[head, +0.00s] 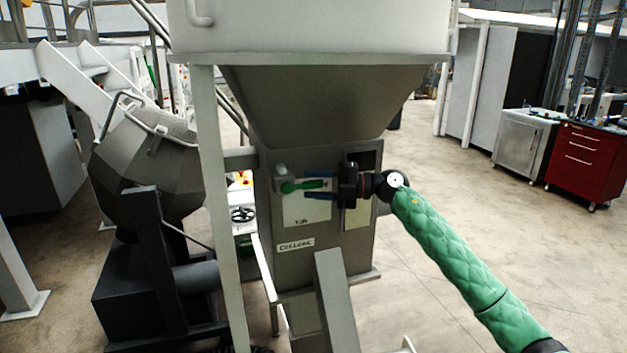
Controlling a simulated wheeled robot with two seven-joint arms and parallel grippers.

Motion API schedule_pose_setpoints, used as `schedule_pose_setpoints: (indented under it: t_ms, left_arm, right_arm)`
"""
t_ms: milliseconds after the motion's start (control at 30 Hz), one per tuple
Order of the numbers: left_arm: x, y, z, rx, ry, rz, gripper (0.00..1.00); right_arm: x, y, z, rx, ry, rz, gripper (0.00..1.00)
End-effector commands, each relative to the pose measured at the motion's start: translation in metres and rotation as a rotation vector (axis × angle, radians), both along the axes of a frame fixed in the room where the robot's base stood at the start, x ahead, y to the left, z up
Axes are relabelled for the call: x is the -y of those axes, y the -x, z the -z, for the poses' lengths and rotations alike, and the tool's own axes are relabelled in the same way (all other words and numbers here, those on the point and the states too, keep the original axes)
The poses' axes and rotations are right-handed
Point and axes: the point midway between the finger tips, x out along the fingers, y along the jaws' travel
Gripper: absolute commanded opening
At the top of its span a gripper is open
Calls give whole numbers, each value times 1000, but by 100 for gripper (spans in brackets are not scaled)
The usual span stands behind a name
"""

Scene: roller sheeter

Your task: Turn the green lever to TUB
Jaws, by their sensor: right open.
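The green lever (290,187) sits on a grey round pivot at the left of a pale plate on the front of the grey hopper machine (285,268). It points right, close to level. My right gripper (306,184) comes in from the right with its two blue fingers pointing left. It is open, and the free end of the lever lies between the fingers in this view, one finger above it and one below. I cannot tell whether they touch it. Small lettering (301,222) low on the plate is too blurred to read surely. My left gripper is out of view.
A white name plate (294,244) is below the lever. A pale upright post (215,200) stands left of the machine, and a sloping grey chute (337,300) is below. A dark tilted drum (145,170) stands further left. The floor to the right is open.

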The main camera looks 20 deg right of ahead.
Motion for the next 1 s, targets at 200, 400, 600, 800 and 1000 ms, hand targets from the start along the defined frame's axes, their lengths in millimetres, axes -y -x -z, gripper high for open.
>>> schedule_pose_setpoints:
  t_ms: [200, 400, 600, 800, 1000]
  left_arm:
    - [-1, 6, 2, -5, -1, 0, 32]
    - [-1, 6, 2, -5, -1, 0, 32]
    - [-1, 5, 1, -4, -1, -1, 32]
    - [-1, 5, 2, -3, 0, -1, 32]
    - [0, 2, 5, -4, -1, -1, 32]
  right_arm:
    - [-5, -2, 0, 0, 0, 0, 43]
    - [-5, -2, 1, 0, 0, 0, 41]
    - [-5, -2, 1, 0, 0, 0, 2]
    - [-5, -2, 1, -1, 0, 0, 0]
    - [-5, -2, 5, -3, -21, -1, 0]
